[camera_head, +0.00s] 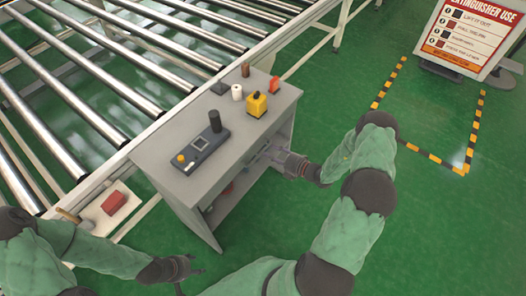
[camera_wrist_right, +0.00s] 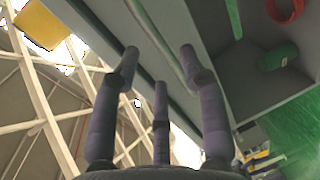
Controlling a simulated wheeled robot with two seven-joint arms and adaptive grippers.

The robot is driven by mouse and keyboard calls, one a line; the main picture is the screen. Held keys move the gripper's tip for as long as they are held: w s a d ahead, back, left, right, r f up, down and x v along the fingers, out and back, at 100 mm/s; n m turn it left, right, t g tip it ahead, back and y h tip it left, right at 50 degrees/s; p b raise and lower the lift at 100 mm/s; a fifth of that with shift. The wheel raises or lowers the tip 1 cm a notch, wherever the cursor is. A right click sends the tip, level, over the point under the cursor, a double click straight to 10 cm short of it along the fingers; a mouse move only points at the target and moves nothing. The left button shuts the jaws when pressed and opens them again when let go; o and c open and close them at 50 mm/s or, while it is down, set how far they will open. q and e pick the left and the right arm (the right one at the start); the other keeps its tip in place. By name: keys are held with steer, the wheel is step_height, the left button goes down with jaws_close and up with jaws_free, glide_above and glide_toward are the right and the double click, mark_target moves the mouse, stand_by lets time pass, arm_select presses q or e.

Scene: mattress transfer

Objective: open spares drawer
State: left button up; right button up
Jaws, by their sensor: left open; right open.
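A grey cabinet (camera_head: 190,186) stands beside the roller conveyor in the head view. Its open side faces my right arm. My right gripper (camera_head: 278,157) is at this side, just under the top, and partly hides the drawer front. In the right wrist view its fingers (camera_wrist_right: 160,70) are spread apart, and a thin grey bar (camera_wrist_right: 150,28), which looks like the drawer handle, runs between them along a grey panel. I cannot tell whether they touch it. My left gripper (camera_head: 190,270) is open and empty at the lower left, away from the cabinet.
A control box (camera_head: 202,146), a yellow device (camera_head: 257,104), a white roll (camera_head: 237,92) and small items stand on the cabinet. A red ring (camera_wrist_right: 287,8) and green cylinder (camera_wrist_right: 278,57) lie inside it. Rollers (camera_head: 80,100) are behind; green floor (camera_head: 430,220) is clear at right.

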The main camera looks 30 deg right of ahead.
mark_target(264, 150)
steer(key=shift+b+x, duration=0.65)
steer(key=shift+x, duration=2.05)
steer(key=shift+c, duration=0.3)
jaws_close()
